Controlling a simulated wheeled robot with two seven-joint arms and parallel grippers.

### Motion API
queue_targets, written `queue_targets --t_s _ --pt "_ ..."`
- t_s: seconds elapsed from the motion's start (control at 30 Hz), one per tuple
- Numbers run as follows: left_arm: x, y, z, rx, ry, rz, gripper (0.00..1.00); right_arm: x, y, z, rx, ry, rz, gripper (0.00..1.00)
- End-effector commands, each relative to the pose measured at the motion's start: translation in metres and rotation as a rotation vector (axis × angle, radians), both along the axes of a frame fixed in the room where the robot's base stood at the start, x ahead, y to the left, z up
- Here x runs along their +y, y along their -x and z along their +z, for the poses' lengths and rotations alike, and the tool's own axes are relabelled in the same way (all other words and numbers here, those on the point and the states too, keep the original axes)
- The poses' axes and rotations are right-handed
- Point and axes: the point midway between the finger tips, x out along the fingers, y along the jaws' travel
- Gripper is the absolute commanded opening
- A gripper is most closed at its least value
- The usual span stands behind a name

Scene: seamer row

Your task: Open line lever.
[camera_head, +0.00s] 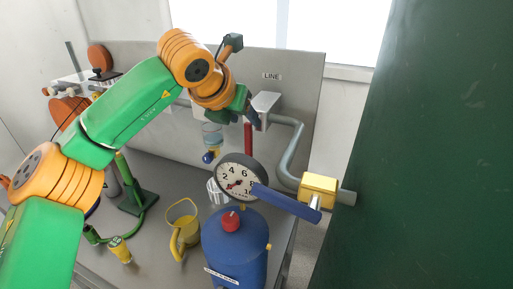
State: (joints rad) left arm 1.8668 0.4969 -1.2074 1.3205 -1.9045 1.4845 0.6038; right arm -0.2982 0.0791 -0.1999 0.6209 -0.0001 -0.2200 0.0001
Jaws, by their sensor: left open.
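The LINE label (272,76) is on the grey back panel. Below it is a light grey valve body (266,101) with a red lever (248,137) hanging straight down. My left gripper (252,118) is at the top of the red lever, close to the valve body. Its fingers are small and partly hidden, so I cannot tell whether they touch the lever. The gripper is open. My right gripper is not in view.
A grey pipe (291,150) runs from the valve to a yellow valve block (319,188) with a blue handle (284,202). A pressure gauge (240,178) tops a blue tank (236,250). A yellow jug (184,232) stands on the bench. A dark green wall (440,150) bounds the right.

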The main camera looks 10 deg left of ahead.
Motion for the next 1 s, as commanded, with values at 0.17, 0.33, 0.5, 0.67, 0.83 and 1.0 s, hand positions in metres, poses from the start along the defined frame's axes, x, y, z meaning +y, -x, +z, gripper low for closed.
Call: queue_targets --t_s 0.17,0.33,0.5,0.67,0.83,1.0 --pt "0.0 0.0 -0.034 0.0 0.0 0.0 0.53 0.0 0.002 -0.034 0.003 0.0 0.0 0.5" --pt "0.0 -0.002 -0.043 0.0 0.0 0.0 0.53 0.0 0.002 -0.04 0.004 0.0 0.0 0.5" --pt "-0.005 -0.022 -0.059 0.006 0.0 0.001 0.53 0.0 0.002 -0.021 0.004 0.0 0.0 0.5" --pt "-0.008 -0.042 -0.079 0.004 0.001 0.001 0.53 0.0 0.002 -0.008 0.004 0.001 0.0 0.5" --pt "-0.01 -0.049 -0.09 0.0 -0.001 -0.001 0.53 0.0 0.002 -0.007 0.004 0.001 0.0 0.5" --pt "-0.009 -0.049 -0.09 0.0 -0.001 -0.001 0.5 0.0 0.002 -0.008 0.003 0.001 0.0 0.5"
